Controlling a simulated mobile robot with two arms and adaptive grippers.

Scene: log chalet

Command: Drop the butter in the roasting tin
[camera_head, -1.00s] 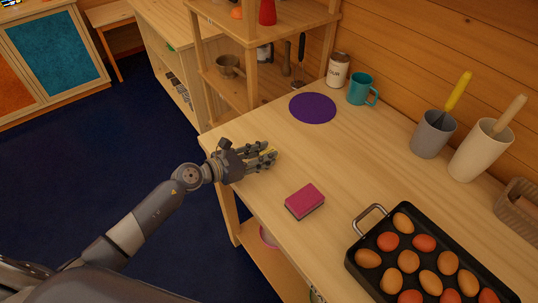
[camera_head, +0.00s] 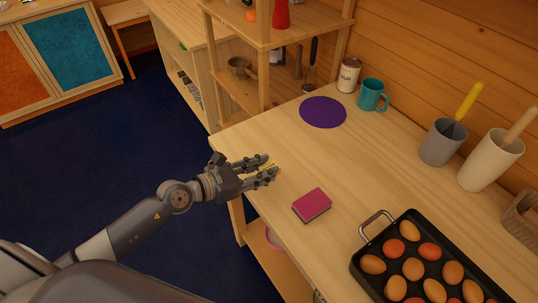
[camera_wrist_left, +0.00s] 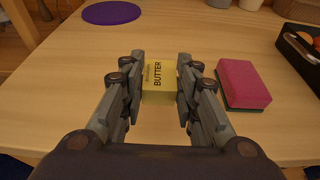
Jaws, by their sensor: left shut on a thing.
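The butter is a small yellow block (camera_wrist_left: 159,82) with "BUTTER" printed on it, between the fingers in the left wrist view. In the head view only a little yellow of the butter (camera_head: 267,166) shows. My left gripper (camera_head: 270,170) is shut on it near the table's left edge; it also fills the left wrist view (camera_wrist_left: 160,95). The roasting tin (camera_head: 364,262) is black with a metal handle and holds brown and orange eggs. It stands at the lower right of the head view, and its corner shows at the right of the wrist view (camera_wrist_left: 284,45). My right gripper is out of view.
A pink sponge (camera_head: 312,204) lies between my left gripper and the tin. Behind are a purple round mat (camera_head: 323,112), a teal mug (camera_head: 371,96), a white can (camera_head: 348,76), and grey (camera_head: 438,145) and cream (camera_head: 487,165) utensil pots. The table middle is clear.

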